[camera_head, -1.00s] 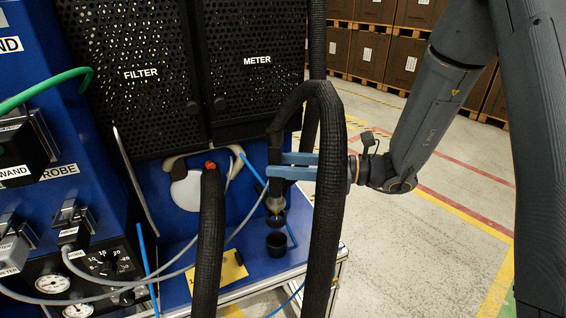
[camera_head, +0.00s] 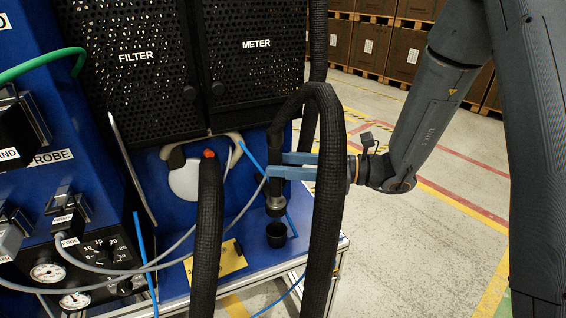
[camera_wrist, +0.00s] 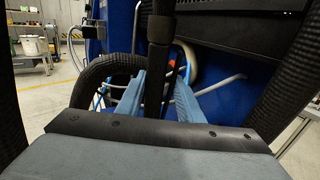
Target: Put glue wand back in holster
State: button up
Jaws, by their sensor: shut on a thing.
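The glue wand (camera_head: 275,190) is a black wand with a grey metal collar near its lower end and a thick black hose looping from its top. My gripper (camera_head: 276,166), with blue fingers, is shut on its upper shaft and holds it roughly upright. In the wrist view the black shaft (camera_wrist: 158,65) stands between the blue fingers. The holster (camera_head: 277,235), a small black cup on the blue bench, is just below the wand's lower end. I cannot tell whether the tip has entered the upper part of the holster.
Thick black hoses hang in front, one with an orange-red tip (camera_head: 209,153). Grey cables and gauges (camera_head: 48,273) are at left. A yellow card (camera_head: 230,259) lies on the bench (camera_head: 322,248). The floor to the right is clear.

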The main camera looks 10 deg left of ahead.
jog(key=o, duration=0.9)
jog(key=shift+d, duration=0.15)
jog(key=shift+c, duration=0.5)
jog(key=d+p, duration=0.1)
jog(key=d, duration=0.9)
jog(key=shift+w+d, duration=0.15)
jog(key=shift+d, duration=0.25)
